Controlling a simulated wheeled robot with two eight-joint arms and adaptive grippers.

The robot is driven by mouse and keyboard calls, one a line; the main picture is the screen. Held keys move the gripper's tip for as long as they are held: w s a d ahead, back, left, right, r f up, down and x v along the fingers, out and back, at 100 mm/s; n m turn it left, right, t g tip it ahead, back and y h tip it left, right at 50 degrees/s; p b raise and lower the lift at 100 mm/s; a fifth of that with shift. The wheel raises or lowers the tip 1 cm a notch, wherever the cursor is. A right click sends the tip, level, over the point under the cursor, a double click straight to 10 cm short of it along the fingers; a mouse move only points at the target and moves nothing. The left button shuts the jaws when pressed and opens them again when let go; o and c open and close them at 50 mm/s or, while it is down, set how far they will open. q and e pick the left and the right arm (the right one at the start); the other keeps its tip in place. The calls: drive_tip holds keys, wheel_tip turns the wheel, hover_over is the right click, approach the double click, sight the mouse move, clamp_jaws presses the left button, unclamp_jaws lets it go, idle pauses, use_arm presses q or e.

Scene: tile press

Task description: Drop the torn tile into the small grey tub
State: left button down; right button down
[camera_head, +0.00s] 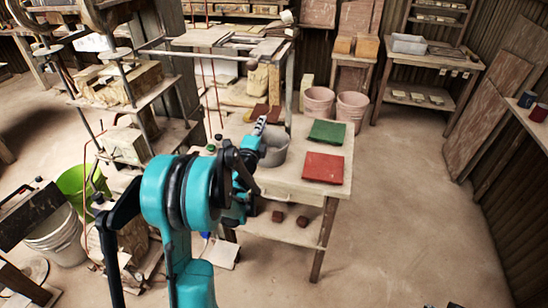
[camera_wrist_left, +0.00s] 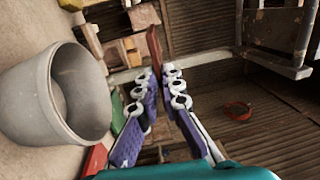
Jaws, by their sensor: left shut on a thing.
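My left gripper (camera_head: 260,124) is shut on a thin reddish-brown tile (camera_wrist_left: 155,48). In the left wrist view the tile stands edge-on between the fingertips (camera_wrist_left: 160,72); its torn side cannot be made out. The small grey tub (camera_head: 273,150) stands upright on the worktable, just beside and below the gripper in the head view. In the left wrist view the tub (camera_wrist_left: 22,105) is at the left, its opening facing right, apart from the fingers. My arm hides part of the tub in the head view.
A green tile (camera_head: 327,132) and a red tile (camera_head: 323,168) lie on the worktable (camera_head: 290,186) right of the tub. Two pinkish pots (camera_head: 318,102) (camera_head: 352,107) stand behind. A shelf rack (camera_head: 125,105) is at the left. Open floor lies to the right.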

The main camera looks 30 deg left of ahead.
use_arm(q)
wheel_tip(320, 180, down, 6)
drive_tip(key=b, duration=0.4)
drive_tip(key=shift+a, duration=0.2)
drive_tip(key=shift+f, duration=0.1)
drive_tip(key=c, duration=1.6)
unclamp_jaws()
drive_tip(key=v, duration=1.2)
